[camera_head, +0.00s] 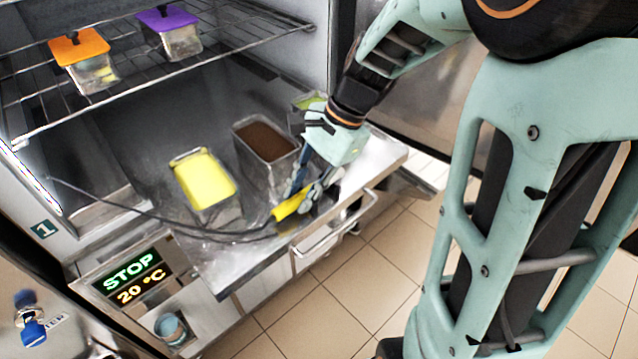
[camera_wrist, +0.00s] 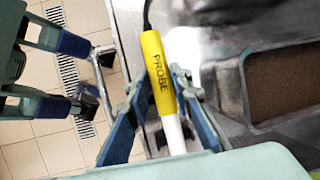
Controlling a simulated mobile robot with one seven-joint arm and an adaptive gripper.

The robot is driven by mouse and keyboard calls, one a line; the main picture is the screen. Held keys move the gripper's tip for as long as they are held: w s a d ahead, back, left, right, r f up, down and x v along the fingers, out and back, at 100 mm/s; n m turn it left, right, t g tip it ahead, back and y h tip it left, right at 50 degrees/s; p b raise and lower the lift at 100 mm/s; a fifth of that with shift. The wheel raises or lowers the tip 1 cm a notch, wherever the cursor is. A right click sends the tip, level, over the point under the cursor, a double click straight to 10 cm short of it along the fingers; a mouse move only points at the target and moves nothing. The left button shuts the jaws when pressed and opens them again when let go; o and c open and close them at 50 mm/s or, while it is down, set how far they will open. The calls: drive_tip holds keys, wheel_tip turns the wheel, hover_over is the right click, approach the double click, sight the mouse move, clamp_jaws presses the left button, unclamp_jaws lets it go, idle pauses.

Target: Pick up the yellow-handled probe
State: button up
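The probe has a yellow handle (camera_head: 291,203) with a dark cable at one end. In the wrist view, the handle (camera_wrist: 158,72) reads "PROBE", and a white rod runs from it toward my palm, where its end is hidden. My gripper (camera_head: 300,203) is low at the front edge of the metal surface. In the wrist view, my fingertips (camera_wrist: 160,82) close in on both sides of the handle and appear to touch it. Whether the probe still touches the surface is hard to tell.
A tub of yellow (camera_head: 207,181) and a tub of brown (camera_head: 266,143) stand close by on the metal surface. The cable (camera_head: 150,215) loops left. Tubs with orange (camera_head: 79,47) and purple (camera_head: 168,19) lids sit on the wire shelf above.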

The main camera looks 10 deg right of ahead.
clamp_jaws()
drive_tip(key=shift+r, duration=0.15)
